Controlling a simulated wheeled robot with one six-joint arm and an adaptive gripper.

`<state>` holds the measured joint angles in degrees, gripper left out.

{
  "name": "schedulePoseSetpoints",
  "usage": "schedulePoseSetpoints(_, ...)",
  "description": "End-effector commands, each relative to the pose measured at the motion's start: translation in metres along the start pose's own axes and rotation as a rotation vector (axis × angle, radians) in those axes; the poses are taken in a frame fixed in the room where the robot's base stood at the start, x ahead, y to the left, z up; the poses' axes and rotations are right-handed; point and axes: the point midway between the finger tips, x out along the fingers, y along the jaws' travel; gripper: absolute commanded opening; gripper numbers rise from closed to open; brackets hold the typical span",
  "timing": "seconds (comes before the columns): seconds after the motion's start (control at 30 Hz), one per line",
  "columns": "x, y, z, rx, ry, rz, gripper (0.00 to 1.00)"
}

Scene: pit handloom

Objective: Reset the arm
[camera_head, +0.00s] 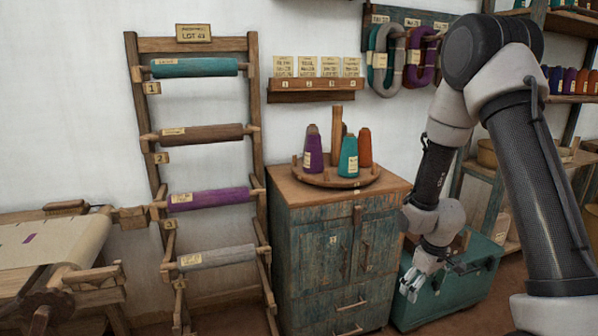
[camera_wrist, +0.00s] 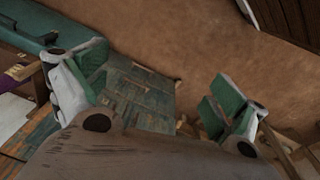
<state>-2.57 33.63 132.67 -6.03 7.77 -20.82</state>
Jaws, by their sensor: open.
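My arm comes in from the right of the head view and bends down from a raised elbow. My gripper (camera_head: 432,277) hangs in front of the teal chest, just right of the blue cabinet. In the wrist view my gripper (camera_wrist: 160,95) has its two green-padded fingers wide apart, with nothing between them. The cabinet's weathered blue front (camera_wrist: 140,90) shows behind the gap, and brown floor shows beyond. I cannot tell how far the fingertips are from the chest.
The blue cabinet (camera_head: 325,243) bears a round wooden tray (camera_head: 337,184) with purple, teal and orange cones. The teal chest (camera_head: 465,292) stands right of it. A warp-roller rack (camera_head: 255,120) stands left, beside a loom (camera_head: 50,245). Shelves (camera_head: 500,170) stand behind my arm.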

Motion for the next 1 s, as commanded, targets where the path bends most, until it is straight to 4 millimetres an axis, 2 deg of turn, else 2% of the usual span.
schedulePoseSetpoints(0.03, -0.033, -0.003, 0.013, 0.068, -0.034, -0.007, 0.96)
schedulePoseSetpoints(0.2, -0.127, -0.022, 0.066, 0.281, -0.147, -0.032, 0.96)
schedulePoseSetpoints(0.4, -0.219, -0.051, 0.123, 0.446, -0.178, -0.040, 0.96)
schedulePoseSetpoints(0.5, -0.255, -0.064, 0.147, 0.488, -0.143, -0.038, 0.96)
schedulePoseSetpoints(0.6, -0.284, -0.073, 0.164, 0.500, -0.061, -0.025, 0.96)
schedulePoseSetpoints(0.8, -0.328, -0.078, 0.175, 0.511, 0.155, 0.027, 0.96)
schedulePoseSetpoints(1.0, -0.350, -0.079, 0.179, 0.513, 0.260, 0.056, 0.96)
